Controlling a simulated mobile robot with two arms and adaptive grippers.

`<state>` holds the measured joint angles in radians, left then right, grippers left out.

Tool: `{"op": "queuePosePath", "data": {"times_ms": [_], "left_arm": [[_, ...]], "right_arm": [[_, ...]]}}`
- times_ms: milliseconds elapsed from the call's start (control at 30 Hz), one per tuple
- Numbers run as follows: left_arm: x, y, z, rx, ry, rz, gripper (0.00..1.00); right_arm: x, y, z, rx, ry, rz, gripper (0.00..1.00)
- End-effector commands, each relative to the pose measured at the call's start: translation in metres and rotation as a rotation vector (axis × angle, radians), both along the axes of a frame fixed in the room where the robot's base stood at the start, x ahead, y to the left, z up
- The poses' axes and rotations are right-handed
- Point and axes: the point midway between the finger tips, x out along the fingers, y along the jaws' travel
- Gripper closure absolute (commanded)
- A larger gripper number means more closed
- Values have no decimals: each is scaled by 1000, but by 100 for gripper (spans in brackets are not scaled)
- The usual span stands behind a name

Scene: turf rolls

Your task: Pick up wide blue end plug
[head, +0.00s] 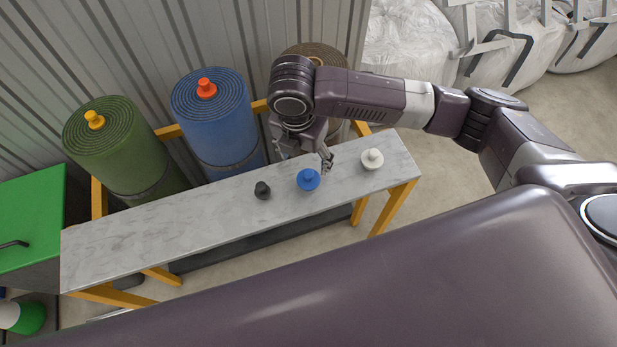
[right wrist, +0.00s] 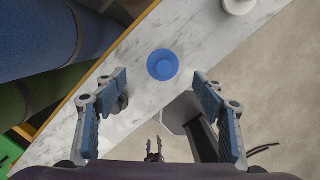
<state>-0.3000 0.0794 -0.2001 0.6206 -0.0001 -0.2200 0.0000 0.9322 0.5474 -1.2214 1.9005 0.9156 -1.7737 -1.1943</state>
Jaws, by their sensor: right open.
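The wide blue end plug (head: 308,179) stands upright with its knob up on the marble-topped bench (head: 130,238). It also shows in the right wrist view (right wrist: 163,65), a little beyond the gap between my fingertips. My right gripper (head: 308,156) is open and empty, above the bench and just behind the plug. Both its fingers show in the right wrist view (right wrist: 160,95), apart and not touching the plug. My left gripper is absent from the head view. A small dark two-pronged part low in the right wrist view may be it, but its state is unclear.
A black plug (head: 262,190) stands left of the blue one and a white plug (head: 372,159) right. Behind the bench stand a green roll (head: 125,150) with a yellow plug, a blue roll (head: 215,120) with an orange plug, and a brown roll (head: 318,54). The bench's left half is clear.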

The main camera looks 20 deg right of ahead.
Motion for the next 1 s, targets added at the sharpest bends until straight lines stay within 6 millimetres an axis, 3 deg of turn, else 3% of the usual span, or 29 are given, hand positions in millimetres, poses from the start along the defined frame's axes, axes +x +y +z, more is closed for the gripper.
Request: {"op": "queuePosePath", "data": {"times_ms": [600, 867, 1000], "left_arm": [[0, 0, 20, 0, 0, 0, 62], [0, 0, 20, 0, 0, 0, 62], [0, 0, 20, 0, 0, 0, 62]], "right_arm": [[1, -10, -71, -6, 2, 3, 36], [2, -10, -76, -4, 0, 5, 36], [2, -10, -76, -4, 0, 5, 48]]}}
